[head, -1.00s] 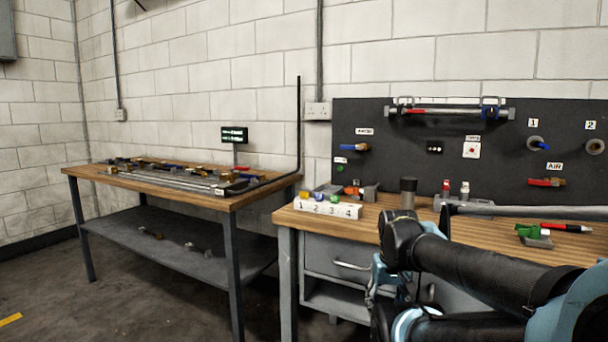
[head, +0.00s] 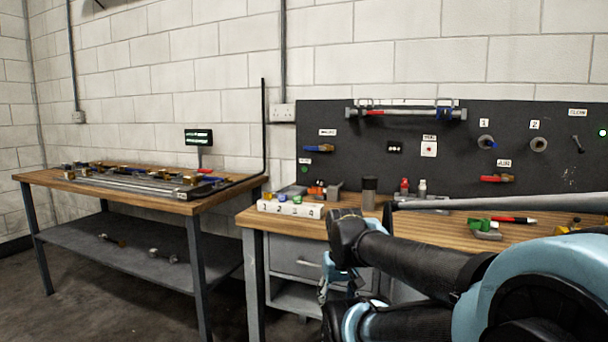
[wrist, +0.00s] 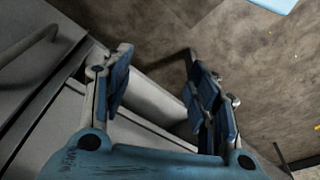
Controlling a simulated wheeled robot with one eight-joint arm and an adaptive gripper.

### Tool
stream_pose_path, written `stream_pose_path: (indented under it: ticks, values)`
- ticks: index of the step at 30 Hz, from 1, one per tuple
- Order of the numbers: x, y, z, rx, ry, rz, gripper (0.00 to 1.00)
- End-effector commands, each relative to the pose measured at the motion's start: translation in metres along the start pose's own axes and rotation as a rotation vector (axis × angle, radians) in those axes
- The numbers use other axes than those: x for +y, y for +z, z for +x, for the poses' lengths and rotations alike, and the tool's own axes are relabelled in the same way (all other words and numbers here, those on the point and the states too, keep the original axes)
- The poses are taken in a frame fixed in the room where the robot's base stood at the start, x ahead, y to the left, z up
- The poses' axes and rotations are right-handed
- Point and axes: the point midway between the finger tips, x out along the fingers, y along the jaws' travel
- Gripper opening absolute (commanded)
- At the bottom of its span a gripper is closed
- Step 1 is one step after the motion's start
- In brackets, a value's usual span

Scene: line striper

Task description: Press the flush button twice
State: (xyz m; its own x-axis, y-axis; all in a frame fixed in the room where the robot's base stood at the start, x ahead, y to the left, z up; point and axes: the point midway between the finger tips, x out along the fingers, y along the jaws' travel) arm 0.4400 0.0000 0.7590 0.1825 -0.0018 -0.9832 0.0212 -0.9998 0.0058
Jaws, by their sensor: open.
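A white plate with a small red button (head: 429,149) is on the dark upright panel (head: 380,180) behind the right bench; the label above it is too small to read. A green round spot (head: 603,133) shows at the panel's right edge, under another unreadable label. I cannot tell which of these is the flush button. My gripper (wrist: 160,95) is open and empty in the wrist view, pointing down past the grey bench drawers toward the floor.
The right wooden bench (head: 272,221) holds a numbered white block (head: 290,209), small bottles (head: 405,187) and a green clamp-like piece (head: 484,226). A long grey bar (head: 480,204) runs above the bench. The left bench (head: 40,178) holds metal rails; floor between benches is clear.

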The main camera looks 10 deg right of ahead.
Motion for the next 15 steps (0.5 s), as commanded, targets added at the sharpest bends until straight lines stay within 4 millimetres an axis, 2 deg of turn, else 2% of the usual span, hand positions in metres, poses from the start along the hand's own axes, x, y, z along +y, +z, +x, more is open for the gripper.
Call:
stream_pose_path:
  ticks: [1, 6, 15]
  values:
    - [0.0, 0.0, 0.0, 0.0, 0.0, 0.0, 0.4]
    - [0.0, 0.0, 0.0, 0.0, 0.0, 0.0, 0.01]
    - [0.0, 0.0, 0.0, 0.0, 0.0, 0.0, 0.0]
